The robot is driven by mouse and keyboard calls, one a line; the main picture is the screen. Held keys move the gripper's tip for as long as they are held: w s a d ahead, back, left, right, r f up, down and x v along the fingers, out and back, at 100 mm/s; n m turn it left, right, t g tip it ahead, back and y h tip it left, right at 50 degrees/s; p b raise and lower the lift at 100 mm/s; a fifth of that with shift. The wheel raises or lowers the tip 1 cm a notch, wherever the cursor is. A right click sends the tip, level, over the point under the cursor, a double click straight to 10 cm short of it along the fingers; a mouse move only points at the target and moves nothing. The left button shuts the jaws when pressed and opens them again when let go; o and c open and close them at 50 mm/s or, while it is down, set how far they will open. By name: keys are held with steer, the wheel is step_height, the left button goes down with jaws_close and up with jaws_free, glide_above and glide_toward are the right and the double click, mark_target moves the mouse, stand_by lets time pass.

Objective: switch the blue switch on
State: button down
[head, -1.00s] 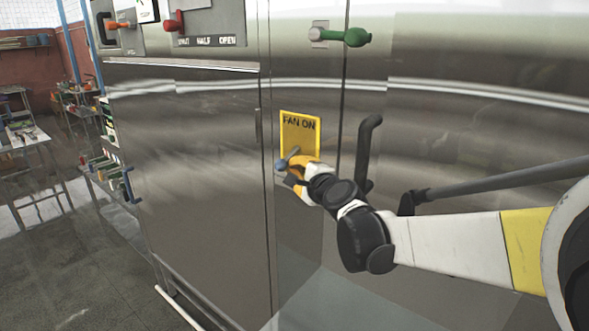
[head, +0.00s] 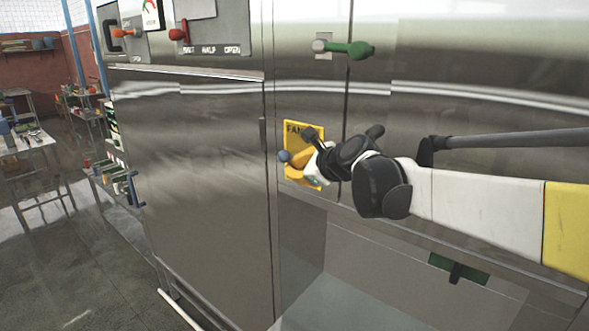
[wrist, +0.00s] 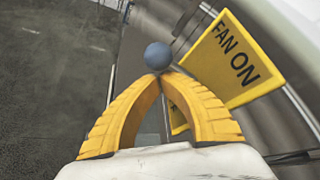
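The blue switch has a round blue knob (head: 284,156) at the lower left of the yellow FAN ON sign (head: 291,127) on the steel machine. The knob also shows in the wrist view (wrist: 158,56), just past my fingertips. My gripper (head: 293,166) has yellow fingers that meet right behind the knob; the fingertips (wrist: 160,75) come together against its near side. The switch's stem is hidden, apparently between the fingertips. The gripper covers part of the sign in the head view.
An open recess lies below my arm, with a green panel (head: 459,268) at the right. Shelves and a table (head: 22,143) stand far left.

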steer(key=shift+r, duration=0.1)
steer(key=shift+w+r+p, duration=0.15)
steer(key=shift+r+p, duration=0.35)
steer(key=shift+r, duration=0.25)
steer(key=shift+d+r, duration=0.1)
